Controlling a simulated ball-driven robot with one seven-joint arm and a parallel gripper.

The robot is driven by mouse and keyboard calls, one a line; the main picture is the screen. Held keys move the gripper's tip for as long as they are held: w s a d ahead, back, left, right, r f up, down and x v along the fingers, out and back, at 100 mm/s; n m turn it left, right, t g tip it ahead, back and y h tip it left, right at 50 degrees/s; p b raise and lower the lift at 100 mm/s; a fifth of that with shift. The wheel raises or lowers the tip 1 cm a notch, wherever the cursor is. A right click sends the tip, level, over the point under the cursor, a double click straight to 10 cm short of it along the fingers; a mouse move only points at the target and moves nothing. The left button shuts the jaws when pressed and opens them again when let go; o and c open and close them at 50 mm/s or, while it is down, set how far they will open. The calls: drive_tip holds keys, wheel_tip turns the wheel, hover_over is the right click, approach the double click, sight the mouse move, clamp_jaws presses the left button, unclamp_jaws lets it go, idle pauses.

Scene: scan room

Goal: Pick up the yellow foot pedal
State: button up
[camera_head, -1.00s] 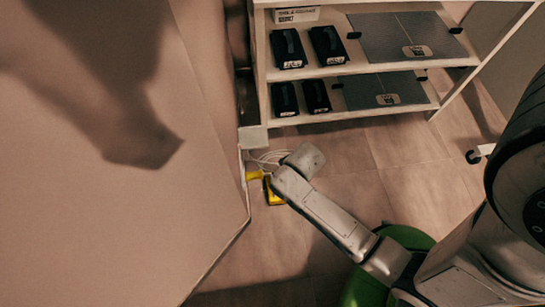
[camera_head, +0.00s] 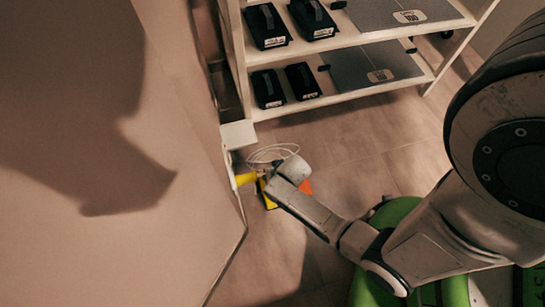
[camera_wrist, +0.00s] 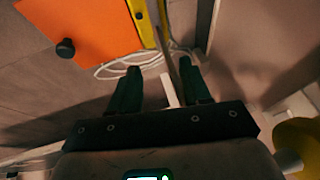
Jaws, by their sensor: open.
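The yellow foot pedal (camera_head: 268,200) is on the floor near the wall's lower edge in the head view, largely hidden by my arm. An orange patch (camera_head: 306,187) shows on the other side of my arm. In the wrist view a yellow strip (camera_wrist: 145,22) borders a flat orange plate (camera_wrist: 85,28) with a black knob; I cannot tell whether the plate is part of the pedal. My gripper (camera_wrist: 162,78) is open, with its two dark green fingers apart and nothing seen held between them. The yellow strip lies beyond the fingertips. In the head view my fingers are hidden.
A white cable (camera_head: 270,153) loops on the floor behind the pedal. A yellow piece (camera_head: 246,178) sits against the wall (camera_head: 185,200). A white shelf (camera_head: 345,92) with black cases and grey panels stands behind.

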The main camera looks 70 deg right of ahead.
drive_tip(key=b+x, duration=0.6)
drive_tip(key=x, duration=0.4)
drive_tip(key=shift+w+f+b, duration=0.15)
drive_tip(key=shift+f+b, duration=0.2)
clamp_jaws()
idle(1.2)
